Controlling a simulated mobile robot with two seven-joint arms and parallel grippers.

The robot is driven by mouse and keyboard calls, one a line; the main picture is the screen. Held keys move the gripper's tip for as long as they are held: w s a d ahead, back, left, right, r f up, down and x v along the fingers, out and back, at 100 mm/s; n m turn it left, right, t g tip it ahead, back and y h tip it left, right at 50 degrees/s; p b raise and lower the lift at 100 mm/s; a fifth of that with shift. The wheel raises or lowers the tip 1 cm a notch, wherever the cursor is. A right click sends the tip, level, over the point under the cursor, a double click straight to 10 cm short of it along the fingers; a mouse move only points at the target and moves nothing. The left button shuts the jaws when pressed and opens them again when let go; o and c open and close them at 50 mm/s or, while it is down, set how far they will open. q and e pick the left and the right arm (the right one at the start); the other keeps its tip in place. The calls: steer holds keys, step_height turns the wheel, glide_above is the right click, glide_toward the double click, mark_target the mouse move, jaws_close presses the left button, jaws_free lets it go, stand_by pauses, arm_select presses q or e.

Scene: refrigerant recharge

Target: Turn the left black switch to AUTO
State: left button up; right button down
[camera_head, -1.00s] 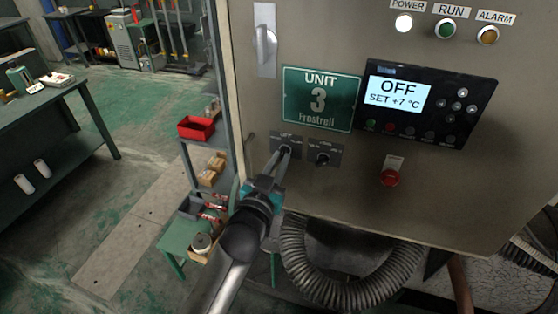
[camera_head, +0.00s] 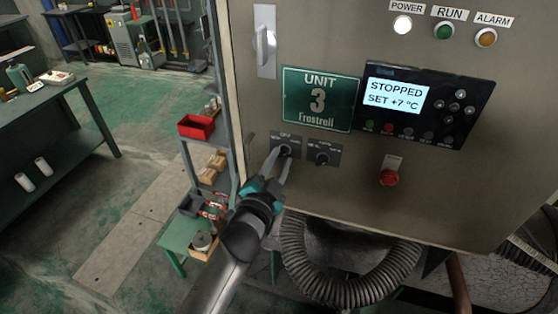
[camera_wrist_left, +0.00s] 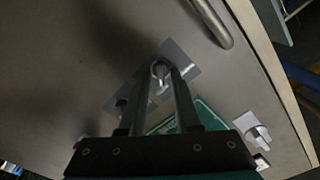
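The left black switch (camera_head: 285,150) is on a grey plate low on the cabinet front, below the green UNIT 3 sign (camera_head: 318,99). My left gripper (camera_head: 278,157) reaches it from below left, one finger on each side of its knob. In the left wrist view the knob (camera_wrist_left: 160,70) sits between the fingertips, which look shut on it. Its exact pointing and plate lettering are too small to read. A second black switch (camera_head: 322,158) is just to the right, clear of the gripper. The display (camera_head: 397,95) reads STOPPED, SET +7 °C. My right gripper is not in view.
A red button (camera_head: 389,177) is to the right of the switches, and a grey lever (camera_head: 265,48) is above left. A corrugated hose (camera_head: 300,265) hangs below the cabinet. A shelf with a red bin (camera_head: 196,127) stands to the left.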

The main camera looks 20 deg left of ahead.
arm_select(q)
steer(key=shift+o, duration=0.3)
steer(key=shift+s, duration=0.15)
steer(key=s, duration=0.8)
steer(key=shift+s+a+p, duration=0.2)
steer(key=shift+s+p, duration=0.1)
steer(key=shift+s, duration=0.1)
